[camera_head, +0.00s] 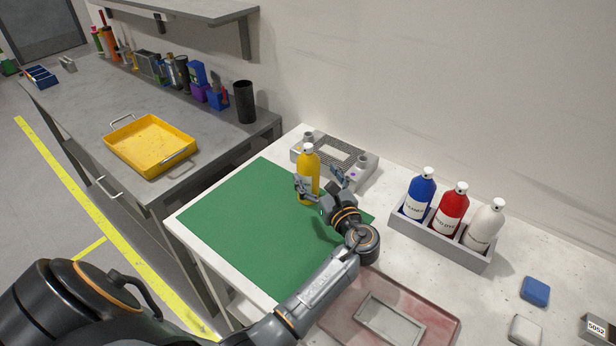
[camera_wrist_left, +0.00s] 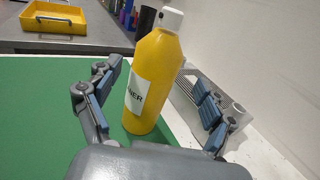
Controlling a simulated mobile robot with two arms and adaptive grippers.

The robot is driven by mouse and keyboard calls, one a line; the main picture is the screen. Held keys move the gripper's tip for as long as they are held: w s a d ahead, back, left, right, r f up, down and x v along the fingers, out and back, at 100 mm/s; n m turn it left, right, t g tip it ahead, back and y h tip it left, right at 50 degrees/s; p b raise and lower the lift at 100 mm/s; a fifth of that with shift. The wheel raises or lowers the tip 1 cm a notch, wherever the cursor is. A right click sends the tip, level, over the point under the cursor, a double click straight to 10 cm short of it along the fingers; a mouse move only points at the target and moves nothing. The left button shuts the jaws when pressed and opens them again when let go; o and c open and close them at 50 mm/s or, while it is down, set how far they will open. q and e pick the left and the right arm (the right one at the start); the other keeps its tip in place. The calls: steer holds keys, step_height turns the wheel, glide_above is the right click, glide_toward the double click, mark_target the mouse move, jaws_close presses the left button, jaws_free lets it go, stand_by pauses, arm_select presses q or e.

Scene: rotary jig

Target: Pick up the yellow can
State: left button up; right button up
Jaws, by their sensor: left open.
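The yellow can (camera_head: 309,168) stands upright on the green mat (camera_head: 238,222), near the mat's far corner. It has a white cap and a white label, and it also shows large in the left wrist view (camera_wrist_left: 158,70). My left gripper (camera_head: 321,183) is open, with one finger on each side of the can. In the left wrist view the gripper (camera_wrist_left: 152,100) has the can between its blue-padded fingers, with visible gaps on both sides. My right gripper is not in view.
A grey perforated fixture (camera_head: 358,160) stands behind the can. A grey holder (camera_head: 446,247) with blue, red and white bottles is to the right. A reddish tray (camera_head: 440,318) lies in front. A yellow tray (camera_head: 126,159) sits on the grey bench.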

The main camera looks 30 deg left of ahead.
arm_select(q)
steer(key=x, duration=0.4)
steer(key=shift+s+a+f+p, duration=0.1)
steer(key=shift+a+f+p, duration=0.2)
steer(key=shift+f+p, duration=0.1)
steer(key=shift+d+r, duration=0.1)
steer(key=shift+c, duration=0.9)
steer(key=c, duration=1.4)
steer(key=shift+o, duration=0.2)
steer(key=shift+r, duration=0.1)
